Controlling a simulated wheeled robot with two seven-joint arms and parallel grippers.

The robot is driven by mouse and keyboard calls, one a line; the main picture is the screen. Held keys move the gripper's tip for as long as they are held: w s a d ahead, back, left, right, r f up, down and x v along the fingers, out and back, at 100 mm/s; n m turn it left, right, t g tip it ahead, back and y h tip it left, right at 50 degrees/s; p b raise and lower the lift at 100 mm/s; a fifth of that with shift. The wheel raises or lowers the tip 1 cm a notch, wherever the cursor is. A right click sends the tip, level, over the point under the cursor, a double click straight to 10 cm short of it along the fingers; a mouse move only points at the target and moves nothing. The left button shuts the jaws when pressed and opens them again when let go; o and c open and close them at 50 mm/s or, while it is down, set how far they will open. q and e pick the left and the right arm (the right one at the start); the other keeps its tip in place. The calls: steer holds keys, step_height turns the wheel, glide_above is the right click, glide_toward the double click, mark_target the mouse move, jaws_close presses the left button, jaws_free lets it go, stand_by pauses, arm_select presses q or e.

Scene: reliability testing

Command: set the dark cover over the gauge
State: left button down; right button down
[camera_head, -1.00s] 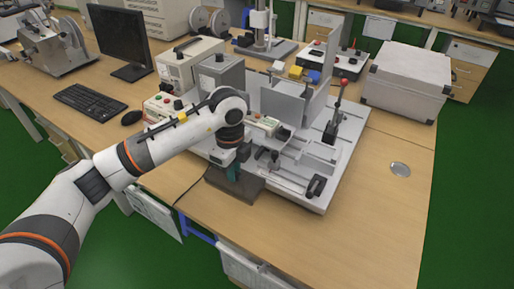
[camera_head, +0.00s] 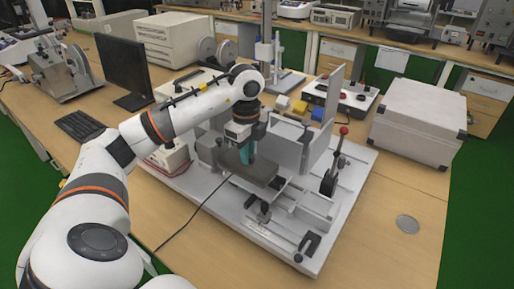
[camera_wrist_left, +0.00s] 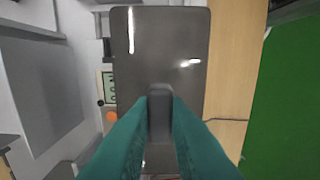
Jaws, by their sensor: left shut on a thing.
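The dark cover (camera_head: 262,176) is a flat grey-black lid, roughly level above the left part of the test rig. My left gripper (camera_head: 246,154) has teal fingers and is shut on the cover's upright handle; the grip also shows in the left wrist view (camera_wrist_left: 160,112). There the cover (camera_wrist_left: 180,50) fills the middle. The gauge (camera_wrist_left: 109,86), with a small display and an orange button, peeks out left of the cover; the rest is hidden. In the head view the arm and cover hide the gauge. I cannot tell whether the cover touches it. My right gripper is not in view.
The rig's light base plate (camera_head: 345,215) carries an upright panel, rails and a red-knobbed lever (camera_head: 335,160) right of the cover. A silver case (camera_head: 420,120) stands at the right. A black cable (camera_head: 190,215) crosses the table front. The right front tabletop is mostly clear.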

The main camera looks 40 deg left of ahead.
arm_select(q)
steer(key=w+a+f, duration=0.1)
steer(key=w, duration=0.1)
steer(key=w+a+f, duration=0.1)
steer(key=w, duration=0.1)
steer(key=shift+a+f, duration=0.2)
steer(key=shift+a, duration=0.15)
steer(key=shift+w+a+f+p, duration=0.55)
steer(key=shift+w+a+f, duration=0.4)
steer(key=shift+w+f, duration=0.3)
steer(key=shift+f, duration=0.55)
steer(key=c, duration=1.4)
jaws_free()
steer(key=shift+r, duration=0.1)
